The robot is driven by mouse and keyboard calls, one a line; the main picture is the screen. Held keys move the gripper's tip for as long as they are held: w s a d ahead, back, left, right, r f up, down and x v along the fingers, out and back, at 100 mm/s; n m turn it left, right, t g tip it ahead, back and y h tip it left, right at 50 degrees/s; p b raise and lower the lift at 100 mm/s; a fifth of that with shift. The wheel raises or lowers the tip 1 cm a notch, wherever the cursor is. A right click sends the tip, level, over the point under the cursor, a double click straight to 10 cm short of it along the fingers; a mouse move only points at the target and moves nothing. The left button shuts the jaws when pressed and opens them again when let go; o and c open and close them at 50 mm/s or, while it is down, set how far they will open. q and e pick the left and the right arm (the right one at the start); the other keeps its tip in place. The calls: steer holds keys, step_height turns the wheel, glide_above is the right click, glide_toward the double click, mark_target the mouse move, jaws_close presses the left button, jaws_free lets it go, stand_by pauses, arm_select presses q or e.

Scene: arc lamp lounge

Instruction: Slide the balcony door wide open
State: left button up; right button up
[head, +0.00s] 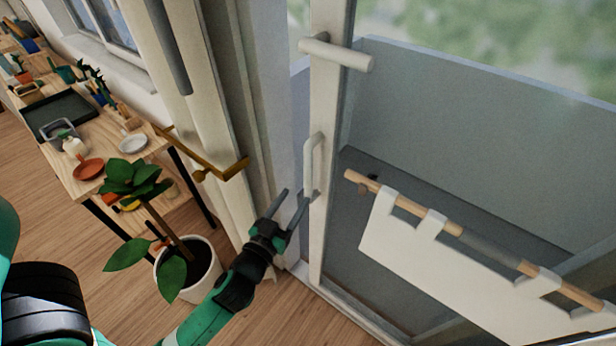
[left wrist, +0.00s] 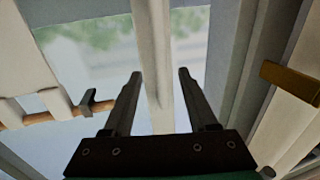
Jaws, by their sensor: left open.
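The balcony door is a glazed panel with a white upright stile (head: 329,110). A white vertical bar handle (head: 309,165) is fixed to the stile. A narrow strip of outside shows between the stile and the wall-side frame, so the door looks slightly open. My left gripper (head: 296,194) is open and empty, just below and left of the handle. In the left wrist view a white upright bar (left wrist: 152,55) stands between and beyond the open fingers (left wrist: 158,74). I cannot tell whether it is handle or stile, or any contact. My right gripper is not in view.
A wooden rod (head: 450,228) with a hanging white cloth (head: 425,258) crosses the door. A white peg (head: 337,53) juts out above the handle. A brass lever (head: 215,172) is left. A potted plant (head: 190,270) and cluttered bench (head: 62,165) stand farther left.

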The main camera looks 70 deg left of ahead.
mark_target(306, 181)
arm_select(q)
steer(key=x, duration=0.9)
steer(key=shift+p, duration=0.4)
jaws_close()
stand_by(0.7)
